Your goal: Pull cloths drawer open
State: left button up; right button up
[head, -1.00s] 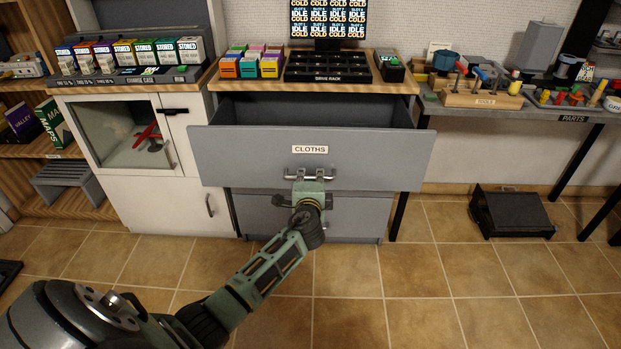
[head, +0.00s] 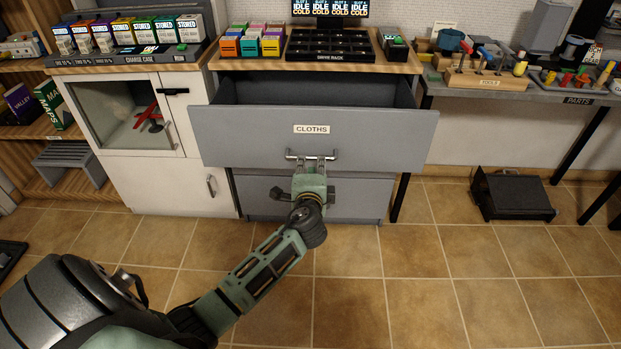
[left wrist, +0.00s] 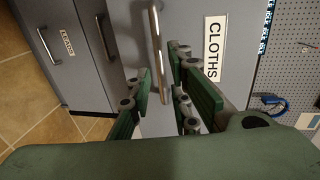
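The grey cloths drawer (head: 250,140) is pulled well out of its cabinet in the head view, with its dark inside showing behind the front. Its front carries a CLOTHS label (head: 311,129) and a metal bar handle (head: 312,154). My left gripper (head: 313,168) is just below and in front of the handle. In the left wrist view, my left gripper (left wrist: 162,95) has its green fingers spread apart, with the handle (left wrist: 157,50) lying between and beyond them, not clamped. The CLOTHS label (left wrist: 213,48) is beside the right finger. My right gripper is in neither view.
A closed lower drawer (head: 350,199) sits beneath. A white cabinet (head: 165,185) stands at left, and a drive rack (head: 330,46) is on the counter above. A black box (head: 512,195) lies on the floor at right. The tiled floor (head: 440,290) in front is clear.

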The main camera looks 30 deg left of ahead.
pick_arm(q)
jog(key=v, duration=0.6)
jog(key=shift+s, duration=0.1)
dwell(0.3)
